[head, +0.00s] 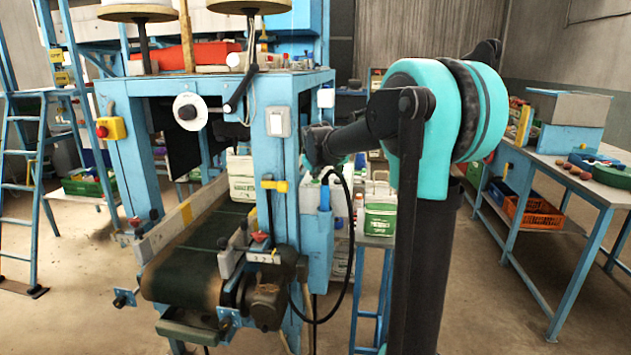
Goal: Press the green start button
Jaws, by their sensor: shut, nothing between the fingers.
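I cannot make out a green start button in the head view. The blue sack-sewing machine frame (270,205) stands at the left centre. A yellow box with a red mushroom button (102,131) is on its left post. A white switch plate (278,122) is on its front right post. My dark gripper (311,160) is shut and empty at the end of my arm, in line with the right side of this post. It is small and partly lost against the machine, so I cannot tell whether it touches anything.
A dark conveyor belt (195,262) runs towards me under the frame. A black cable (346,240) hangs by the post. A blue ladder (22,165) stands left. Bare floor (490,300) lies between.

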